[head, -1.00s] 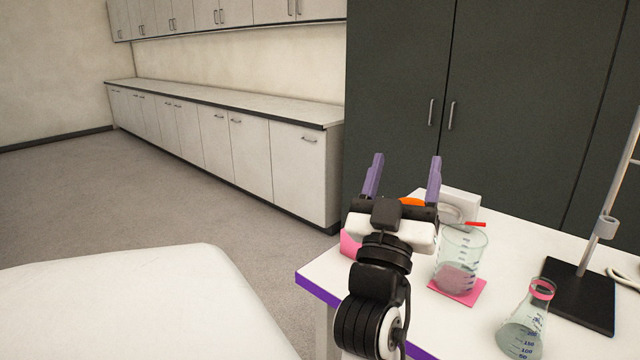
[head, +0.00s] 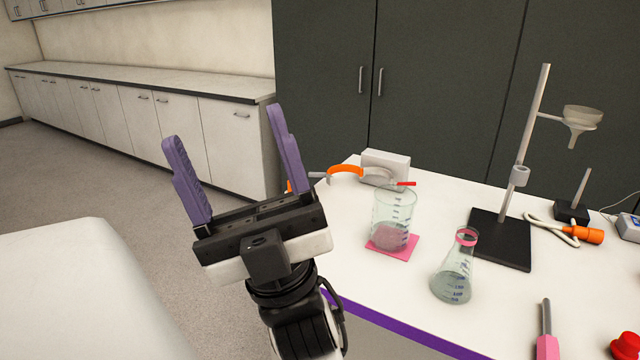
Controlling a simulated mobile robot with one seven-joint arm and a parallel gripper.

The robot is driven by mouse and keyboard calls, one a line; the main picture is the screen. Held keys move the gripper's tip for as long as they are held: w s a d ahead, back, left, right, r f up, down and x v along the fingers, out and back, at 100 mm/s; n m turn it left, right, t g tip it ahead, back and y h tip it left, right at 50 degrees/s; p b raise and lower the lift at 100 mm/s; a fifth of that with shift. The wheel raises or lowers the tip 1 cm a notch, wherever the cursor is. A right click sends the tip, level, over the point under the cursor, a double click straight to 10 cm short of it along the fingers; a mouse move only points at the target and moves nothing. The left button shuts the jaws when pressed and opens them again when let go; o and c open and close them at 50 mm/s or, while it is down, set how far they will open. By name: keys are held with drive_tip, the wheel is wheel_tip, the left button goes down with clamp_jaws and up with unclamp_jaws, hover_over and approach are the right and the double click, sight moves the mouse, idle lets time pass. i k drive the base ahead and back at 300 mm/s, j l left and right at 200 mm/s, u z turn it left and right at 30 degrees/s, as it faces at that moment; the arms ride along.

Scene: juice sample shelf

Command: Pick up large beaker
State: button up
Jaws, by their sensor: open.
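The large beaker (head: 394,215) is clear glass with blue graduation marks. It stands upright on a pink square mat (head: 404,247) near the left end of the white table. A pinkish area shows in its lower part; I cannot tell whether that is its contents or the mat seen through the glass. My gripper (head: 231,164) has purple fingers spread wide, pointing up in the picture with nothing between them. It is to the left of the beaker, apart from it.
A conical flask (head: 453,275) with a pink collar stands right of the beaker. Behind them are a ring stand (head: 504,240) holding a funnel (head: 581,122), and a white box (head: 385,167) beside an orange curved object (head: 346,169). A pink-handled tool (head: 547,345) and a red object (head: 626,346) lie front right.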

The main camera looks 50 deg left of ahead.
sight(392, 219)
drive_tip(key=i+l+u, duration=0.2)
drive_tip(key=l, duration=0.25)
drive_tip(key=l+u, duration=0.2)
drive_tip(key=l, duration=0.25)
drive_tip(key=j+u, duration=0.1)
drive_tip(key=u, duration=1.25)
drive_tip(key=i+j+u, duration=0.1)
drive_tip(key=i+u, duration=0.35)
drive_tip(key=k, duration=0.05)
